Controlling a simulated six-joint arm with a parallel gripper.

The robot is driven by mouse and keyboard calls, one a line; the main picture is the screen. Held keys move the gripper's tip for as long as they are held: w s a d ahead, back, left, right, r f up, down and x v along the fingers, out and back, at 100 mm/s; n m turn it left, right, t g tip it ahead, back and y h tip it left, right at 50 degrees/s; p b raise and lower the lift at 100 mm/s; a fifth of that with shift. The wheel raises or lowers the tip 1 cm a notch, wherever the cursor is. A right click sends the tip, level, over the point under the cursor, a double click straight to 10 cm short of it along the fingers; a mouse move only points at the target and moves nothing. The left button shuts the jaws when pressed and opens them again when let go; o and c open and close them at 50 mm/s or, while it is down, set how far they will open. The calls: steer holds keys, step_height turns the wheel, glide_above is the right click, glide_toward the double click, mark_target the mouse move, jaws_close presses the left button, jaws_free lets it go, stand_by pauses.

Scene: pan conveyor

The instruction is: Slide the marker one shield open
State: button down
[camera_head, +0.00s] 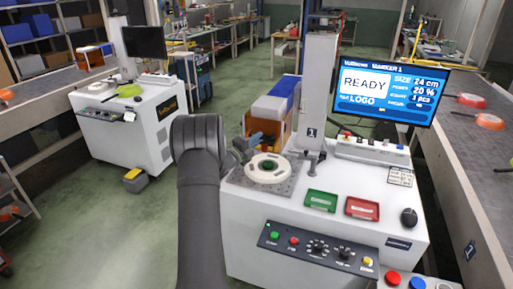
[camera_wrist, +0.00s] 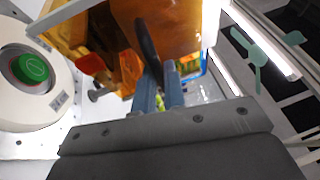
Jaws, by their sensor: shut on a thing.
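Marker one (camera_head: 318,80) is the white machine with a column tagged 1. Its amber see-through shield (camera_head: 284,133) stands at the back left of the worktop, behind my gripper (camera_head: 250,143). In the wrist view the shield (camera_wrist: 190,25) fills the top middle, with a dark bar-like handle (camera_wrist: 147,40) on it. My gripper (camera_wrist: 160,93) is shut on this handle; the fingertips partly hide the grip. A round white fixture with a green button (camera_head: 267,166) sits on a grey plate just right of and below my gripper.
A lit screen (camera_head: 380,92) reads READY. Green (camera_head: 320,201) and red (camera_head: 362,208) trays and a black mouse (camera_head: 409,217) lie on the worktop. A conveyor with pans (camera_head: 490,121) runs along the right.

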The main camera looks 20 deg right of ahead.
steer(key=shift+r, duration=0.1)
steer(key=c, duration=1.5)
jaws_free()
steer(key=shift+a, duration=0.1)
steer(key=v, duration=1.7)
steer(key=shift+s+a, duration=0.1)
steer(key=x, duration=1.7)
